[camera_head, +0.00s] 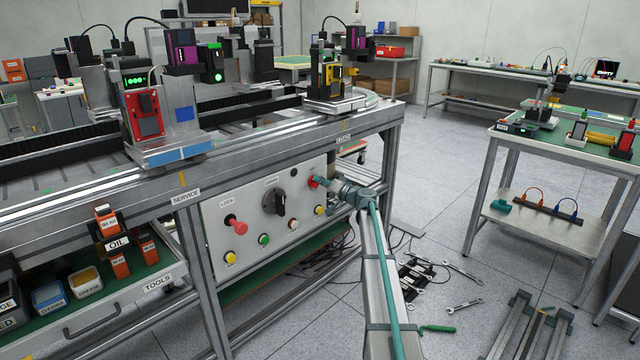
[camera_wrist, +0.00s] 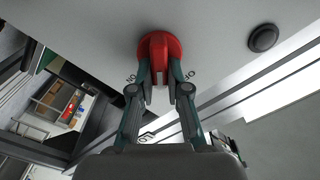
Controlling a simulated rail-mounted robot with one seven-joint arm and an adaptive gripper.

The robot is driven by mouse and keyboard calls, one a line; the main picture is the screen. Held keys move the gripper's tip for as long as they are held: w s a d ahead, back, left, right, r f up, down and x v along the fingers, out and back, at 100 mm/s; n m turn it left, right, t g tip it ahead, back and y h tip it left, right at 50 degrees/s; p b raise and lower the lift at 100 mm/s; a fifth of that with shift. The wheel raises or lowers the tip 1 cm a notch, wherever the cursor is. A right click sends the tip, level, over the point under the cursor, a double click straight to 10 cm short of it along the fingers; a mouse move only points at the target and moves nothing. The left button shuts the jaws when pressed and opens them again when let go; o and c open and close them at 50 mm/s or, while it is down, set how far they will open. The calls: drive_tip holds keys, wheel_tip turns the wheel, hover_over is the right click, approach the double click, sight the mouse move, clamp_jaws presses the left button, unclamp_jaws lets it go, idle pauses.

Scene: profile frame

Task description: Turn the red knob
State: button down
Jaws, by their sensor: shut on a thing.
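The red knob (camera_wrist: 158,45) sits on the light panel in the upper middle of the wrist view, with partly covered lettering beside it. My gripper (camera_wrist: 160,74) is shut on the knob, one finger on each side of its raised grip. In the head view the red knob (camera_head: 312,182) is at the panel's right end, mostly hidden by my gripper (camera_head: 322,182), which reaches it from the right.
An open tool drawer (camera_head: 158,284) stands out at lower left. Wrenches (camera_head: 464,305) lie on the floor at right.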

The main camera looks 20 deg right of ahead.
drive_tip(key=shift+d+f+m+p, duration=0.15)
drive_tip(key=shift+m+p, duration=0.3)
drive_tip(key=shift+m, duration=1.1)
drive_tip(key=shift+f+m+p, duration=0.15)
drive_tip(key=shift+m+p, duration=0.35)
drive_tip(key=shift+m, duration=1.1)
drive_tip(key=shift+d+f+m+p, duration=0.15)
drive_tip(key=shift+m+p, duration=0.3)
drive_tip(key=shift+m, duration=1.1)
drive_tip(key=shift+a, duration=0.1)
drive_tip(key=c, duration=1.1)
unclamp_jaws()
drive_tip(key=shift+w, duration=0.1)
drive_tip(key=shift+c, duration=0.2)
drive_tip(key=v, duration=1.2)
drive_tip(key=shift+a, duration=0.1)
